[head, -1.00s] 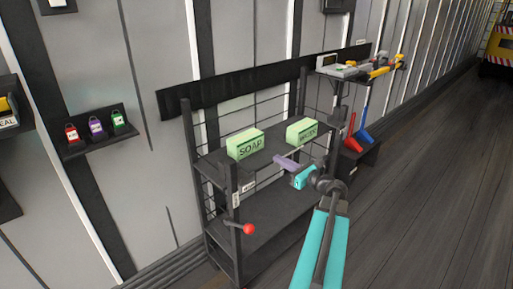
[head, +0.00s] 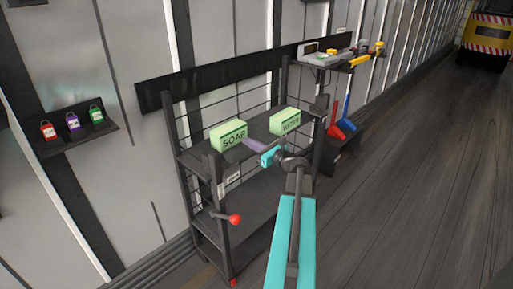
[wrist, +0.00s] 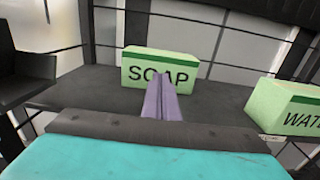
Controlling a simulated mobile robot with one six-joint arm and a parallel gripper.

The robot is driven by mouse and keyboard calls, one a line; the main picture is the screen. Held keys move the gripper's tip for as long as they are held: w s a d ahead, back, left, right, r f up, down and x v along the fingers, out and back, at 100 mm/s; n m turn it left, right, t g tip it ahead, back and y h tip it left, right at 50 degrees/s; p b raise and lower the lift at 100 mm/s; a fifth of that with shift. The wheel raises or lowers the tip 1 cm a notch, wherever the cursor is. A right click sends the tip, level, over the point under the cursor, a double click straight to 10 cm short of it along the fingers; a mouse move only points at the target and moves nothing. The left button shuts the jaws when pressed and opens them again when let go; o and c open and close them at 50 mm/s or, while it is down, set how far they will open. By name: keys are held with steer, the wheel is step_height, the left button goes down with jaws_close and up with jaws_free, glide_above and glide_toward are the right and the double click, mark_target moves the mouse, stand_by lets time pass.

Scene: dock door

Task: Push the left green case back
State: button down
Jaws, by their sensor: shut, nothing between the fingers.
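The left green case, labelled SOAP (head: 229,135), stands upright on the top shelf of the dark rack. In the wrist view the SOAP case (wrist: 160,72) is straight ahead, with my shut purple gripper fingers (wrist: 158,84) pointing at its front face and covering part of its lettering. My gripper (head: 246,141) is shut and empty, at the case's right front in the head view. I cannot tell whether the fingertips touch the case. A second green case, labelled WATER (head: 285,121), stands to the right on the same shelf and also shows in the wrist view (wrist: 288,105).
The dark rack (head: 190,159) has corner posts and rear rails around the shelf. A red knob (head: 235,219) sticks out at its front. Red, purple and green padlocks (head: 73,123) sit on a wall ledge at left. Open floor (head: 410,190) lies to the right.

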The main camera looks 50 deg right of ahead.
mark_target(234, 135)
steer(key=shift+w+d, duration=0.1)
steer(key=shift+w, duration=2.65)
steer(key=shift+w, duration=1.6)
steer(key=shift+s+p, duration=0.35)
steer(key=shift+s, duration=0.1)
steer(key=s, duration=1.3)
steer(key=shift+a, duration=0.25)
steer(key=shift+s, duration=0.1)
